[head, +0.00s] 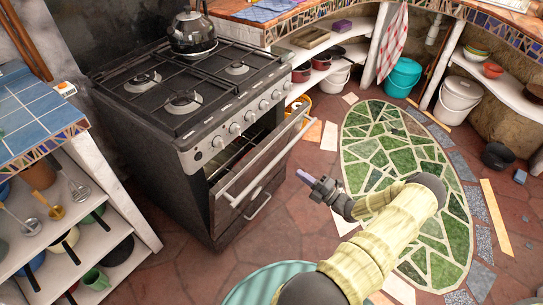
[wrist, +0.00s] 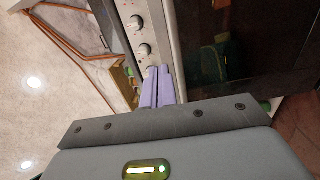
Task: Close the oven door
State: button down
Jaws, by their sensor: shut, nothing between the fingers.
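The oven (head: 205,130) stands at left centre in the head view, with a row of knobs along its front. Its door (head: 274,168) is partly open, tilted outward at the top, with a dark gap below the knob panel. A pale bar handle (head: 262,162) runs across the door. My gripper (head: 304,178) is shut and empty, just right of the door in front of it, apparently apart from the handle. In the wrist view its purple fingers (wrist: 157,86) lie together near the knobs (wrist: 140,35), beside a dark glass panel (wrist: 250,50).
A black kettle (head: 192,33) sits on the stove top. A tiled counter with open shelves (head: 110,225) stands at left. A green mosaic oval (head: 405,150) lies on the red tiled floor. Shelves with pots and a teal bucket (head: 403,77) are at the back.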

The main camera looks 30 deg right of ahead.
aim_at(265, 149)
jog(key=x, duration=1.4)
jog(key=shift+a+b, duration=0.1)
jog(key=shift+b, duration=0.3)
